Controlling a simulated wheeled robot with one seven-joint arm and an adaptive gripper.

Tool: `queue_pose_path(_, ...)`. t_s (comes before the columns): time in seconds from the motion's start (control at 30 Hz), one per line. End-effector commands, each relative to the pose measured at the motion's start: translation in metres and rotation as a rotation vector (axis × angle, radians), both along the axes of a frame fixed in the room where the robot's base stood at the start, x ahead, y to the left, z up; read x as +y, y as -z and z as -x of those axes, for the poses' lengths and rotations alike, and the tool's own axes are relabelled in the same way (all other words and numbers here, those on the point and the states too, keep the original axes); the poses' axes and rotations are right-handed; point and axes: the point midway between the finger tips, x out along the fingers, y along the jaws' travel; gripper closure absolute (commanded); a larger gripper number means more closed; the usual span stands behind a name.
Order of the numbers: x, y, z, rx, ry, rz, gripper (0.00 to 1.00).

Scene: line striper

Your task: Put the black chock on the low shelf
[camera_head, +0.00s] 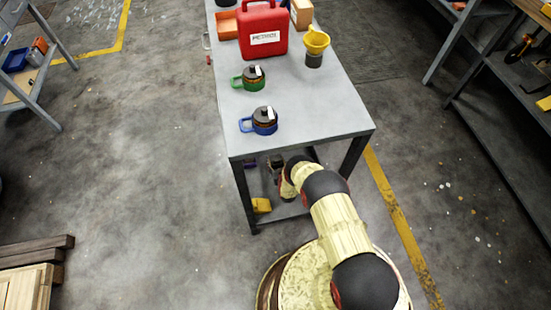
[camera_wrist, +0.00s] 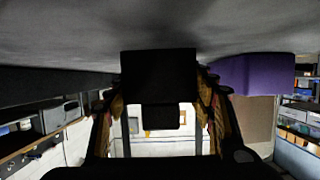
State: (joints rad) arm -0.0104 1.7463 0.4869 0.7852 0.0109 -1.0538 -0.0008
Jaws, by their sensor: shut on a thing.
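The black chock (camera_wrist: 158,68) is between the fingers of my gripper (camera_wrist: 160,100) in the wrist view; my gripper is shut on it. The chock lies close against a grey surface that fills the top of that view, which seems to be the low shelf (camera_wrist: 110,30); I cannot tell whether they touch. In the head view my arm reaches under the tabletop, over the low shelf (camera_head: 284,210), and the gripper (camera_head: 275,164) is partly hidden by the table edge and arm. The chock cannot be made out clearly there.
A purple block (camera_wrist: 255,74) sits right of the chock in the wrist view. A yellow block (camera_head: 262,205) is at the shelf's front left.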

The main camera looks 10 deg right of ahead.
Motion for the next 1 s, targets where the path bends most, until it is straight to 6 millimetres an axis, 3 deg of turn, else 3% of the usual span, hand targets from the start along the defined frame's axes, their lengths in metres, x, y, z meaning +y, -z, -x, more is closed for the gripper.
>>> queue_pose_path(0.33,-0.0003,0.0009,-0.0031,-0.003,0.001,0.000,0.86)
queue_pose_path(0.37,-0.0004,0.0021,-0.0017,0.000,0.001,0.000,0.45)
queue_pose_path(0.4,-0.0004,0.0015,-0.0017,0.000,0.001,0.000,0.43)
queue_pose_path(0.67,-0.0003,0.0010,-0.0019,0.000,0.001,0.000,0.28)
queue_pose_path(1.0,-0.0004,0.0000,-0.0017,0.000,0.001,0.000,0.28)
